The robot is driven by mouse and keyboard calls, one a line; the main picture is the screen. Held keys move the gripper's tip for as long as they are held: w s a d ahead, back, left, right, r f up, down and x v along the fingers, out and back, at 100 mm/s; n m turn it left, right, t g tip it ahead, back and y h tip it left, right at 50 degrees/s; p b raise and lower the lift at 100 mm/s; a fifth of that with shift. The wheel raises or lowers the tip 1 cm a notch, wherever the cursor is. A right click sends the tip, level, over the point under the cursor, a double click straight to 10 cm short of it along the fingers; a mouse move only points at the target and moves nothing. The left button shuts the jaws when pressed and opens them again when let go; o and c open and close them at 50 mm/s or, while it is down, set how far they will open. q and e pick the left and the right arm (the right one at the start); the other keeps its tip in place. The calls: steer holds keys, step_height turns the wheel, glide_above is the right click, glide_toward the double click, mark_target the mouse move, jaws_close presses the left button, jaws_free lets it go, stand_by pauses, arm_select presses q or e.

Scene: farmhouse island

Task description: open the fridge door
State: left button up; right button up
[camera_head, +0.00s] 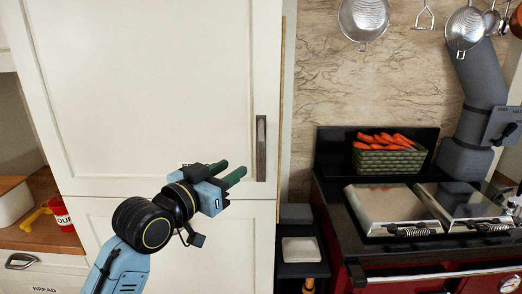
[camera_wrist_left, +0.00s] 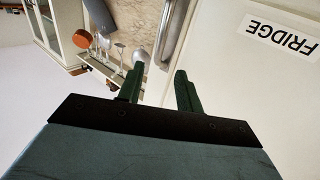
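The white fridge door (camera_head: 160,90) is the upper panel of the tall cabinet in the head view and looks closed. Its dark vertical handle (camera_head: 261,148) is near the right edge. My left gripper (camera_head: 234,167) is in front of the door, left of the handle's lower end, its fingers pointing right towards it. In the left wrist view the gripper (camera_wrist_left: 160,72) is open and empty, with the grey handle (camera_wrist_left: 180,32) beyond the fingertips. A FRIDGE label (camera_wrist_left: 283,38) is on the door there; the gripper partly covers it in the head view. My right gripper is not in view.
A lower white panel (camera_head: 235,245) is below the door. On the right are a dark-topped red stove (camera_head: 345,225), a green basket (camera_head: 390,161) of carrots and hanging strainers (camera_head: 363,18).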

mark_target(259, 152)
arm_select(q)
steer(key=p+x, duration=0.1)
steer(key=x, duration=1.1)
steer(key=shift+w+d+f+p, duration=0.1)
steer(key=shift+w+d+p, duration=0.05)
steer(key=shift+w+p, duration=0.2)
jaws_close()
